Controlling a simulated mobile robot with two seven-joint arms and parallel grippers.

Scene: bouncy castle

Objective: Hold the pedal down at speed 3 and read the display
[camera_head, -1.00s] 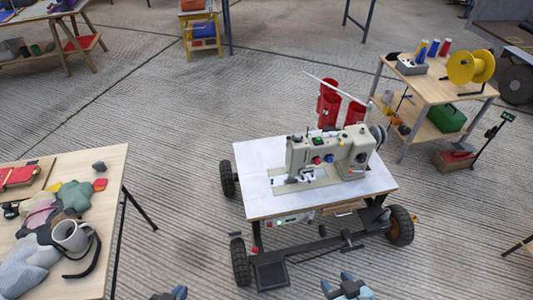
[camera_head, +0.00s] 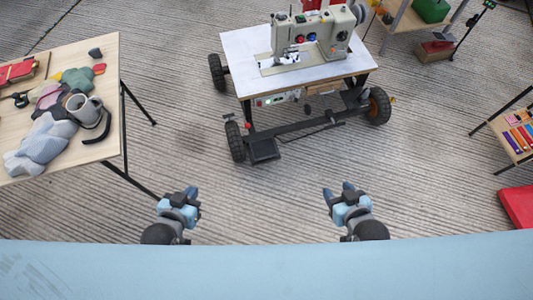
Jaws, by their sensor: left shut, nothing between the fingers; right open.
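A sewing machine (camera_head: 313,32) stands on a white wheeled table (camera_head: 240,50) ahead of me. A black pedal plate (camera_head: 263,150) sits low at the front left of the table's frame. A small panel with a green light (camera_head: 277,99) is under the table's front edge; I cannot read any figures on it. My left gripper (camera_head: 180,193) is shut and empty, below and left of the pedal. My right gripper (camera_head: 343,190) is open and empty, below and right of the pedal. Both are well apart from the table and pedal.
A small table with coloured items (camera_head: 518,138) and a red object (camera_head: 517,205) are at right. A green box (camera_head: 432,10) is at the upper right. The floor between my grippers is clear.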

